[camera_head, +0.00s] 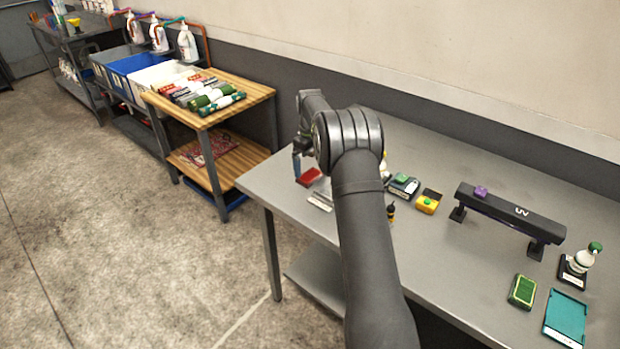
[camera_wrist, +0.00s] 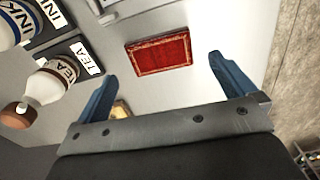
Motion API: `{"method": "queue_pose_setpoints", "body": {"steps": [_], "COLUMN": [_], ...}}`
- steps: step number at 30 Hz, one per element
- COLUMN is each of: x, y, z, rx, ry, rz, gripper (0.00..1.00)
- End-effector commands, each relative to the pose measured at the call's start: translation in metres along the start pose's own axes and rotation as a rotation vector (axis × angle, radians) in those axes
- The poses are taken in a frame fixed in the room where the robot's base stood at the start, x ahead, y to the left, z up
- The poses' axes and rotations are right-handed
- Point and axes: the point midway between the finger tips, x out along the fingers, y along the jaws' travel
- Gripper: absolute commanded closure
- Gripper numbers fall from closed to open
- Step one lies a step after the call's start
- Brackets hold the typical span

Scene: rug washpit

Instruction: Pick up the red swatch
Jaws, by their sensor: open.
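The red swatch (camera_wrist: 160,54) is a small rectangle with a patterned border. In the wrist view it lies flat on the grey table, beyond and between my two fingertips. My gripper (camera_wrist: 162,70) is open, with its blue fingers apart and nothing between them. In the head view my gripper (camera_head: 300,168) points down at the left end of the table, and the red swatch (camera_head: 309,176) shows just to its right. My arm hides part of the table there.
In the wrist view, a bottle marked TEA (camera_wrist: 48,82) and another marked INK (camera_wrist: 20,22) stand left of the swatch. In the head view, a yellow box (camera_head: 428,201) and a black UV bar (camera_head: 510,213) stand farther right. The table's left edge is close to the swatch.

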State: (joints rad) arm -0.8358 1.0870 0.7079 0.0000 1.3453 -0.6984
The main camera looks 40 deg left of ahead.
Motion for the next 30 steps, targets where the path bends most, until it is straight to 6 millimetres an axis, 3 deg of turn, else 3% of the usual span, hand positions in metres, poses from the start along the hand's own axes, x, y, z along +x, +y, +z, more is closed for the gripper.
{"method": "queue_pose_setpoints", "body": {"steps": [9,16,22,30], "x": [0.044,0.045,0.045,0.045], "y": [0.000,0.000,0.000,0.000], "z": [-0.002,-0.002,-0.002,-0.002], "rx": [0.000,0.000,0.000,0.000], "ry": [-0.002,-0.001,-0.001,-0.001], "rz": [-0.001,-0.001,-0.001,-0.001], "gripper": [0.00,0.00,0.39,0.41]}}
